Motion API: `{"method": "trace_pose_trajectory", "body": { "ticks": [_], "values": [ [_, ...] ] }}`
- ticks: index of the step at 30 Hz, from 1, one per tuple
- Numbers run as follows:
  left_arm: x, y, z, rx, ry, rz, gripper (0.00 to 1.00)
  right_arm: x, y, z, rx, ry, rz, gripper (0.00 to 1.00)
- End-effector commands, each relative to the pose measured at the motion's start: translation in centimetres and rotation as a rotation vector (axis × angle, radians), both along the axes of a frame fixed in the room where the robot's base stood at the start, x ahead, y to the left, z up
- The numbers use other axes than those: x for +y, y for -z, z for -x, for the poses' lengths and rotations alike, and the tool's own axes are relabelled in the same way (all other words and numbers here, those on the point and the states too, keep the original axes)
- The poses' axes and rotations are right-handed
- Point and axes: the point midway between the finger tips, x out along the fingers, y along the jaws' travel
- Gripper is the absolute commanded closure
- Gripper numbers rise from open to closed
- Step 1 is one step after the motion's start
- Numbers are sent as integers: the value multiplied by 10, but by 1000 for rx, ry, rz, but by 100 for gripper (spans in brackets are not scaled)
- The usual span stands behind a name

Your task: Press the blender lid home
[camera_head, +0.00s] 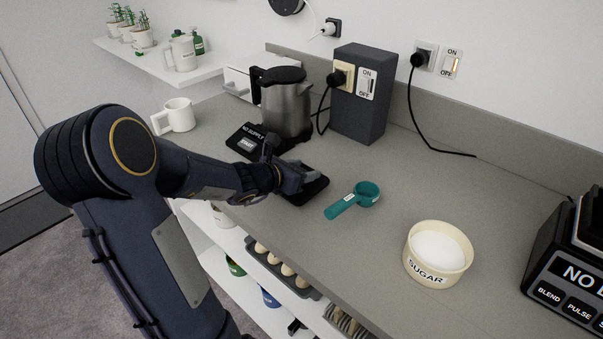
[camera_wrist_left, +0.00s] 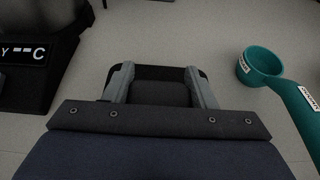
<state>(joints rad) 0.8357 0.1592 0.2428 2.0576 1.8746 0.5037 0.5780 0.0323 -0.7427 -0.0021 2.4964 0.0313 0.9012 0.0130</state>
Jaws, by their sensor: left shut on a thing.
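A black flat slab with rounded corners (camera_head: 316,188), which looks like the blender lid, is on or just above the counter, left of the teal scoop. My left gripper (camera_head: 293,180) is shut on it; in the left wrist view the slab (camera_wrist_left: 158,72) sits between the two grey fingers (camera_wrist_left: 158,84). Its underside is hidden, so I cannot tell if it touches the counter. The blender (camera_head: 568,285), with BLEND and PULSE buttons and a display starting "NO", is cut off at the right edge. My right gripper is not in view.
A teal scoop (camera_head: 366,192) and sugar bowl (camera_head: 438,254) lie between slab and blender. A kettle (camera_head: 286,108) on a NO SUPPLY base, a dark switch box (camera_head: 358,110) and a white mug (camera_head: 176,116) stand behind. The counter's (camera_head: 420,185) middle is clear.

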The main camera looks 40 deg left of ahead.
Motion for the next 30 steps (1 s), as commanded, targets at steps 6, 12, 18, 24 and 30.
{"method": "trace_pose_trajectory", "body": {
  "ticks": [6,12,18,24,30],
  "values": [
    [-4,-37,8,-5,1,-7,74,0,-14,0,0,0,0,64],
    [-22,-80,37,-6,0,-7,74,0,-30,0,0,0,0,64],
    [-43,-101,73,-5,0,-5,74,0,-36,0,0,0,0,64],
    [-60,-115,102,-4,-1,-3,74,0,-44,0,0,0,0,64],
    [-69,-121,117,-2,-1,-1,74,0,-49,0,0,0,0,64]
  ]
}}
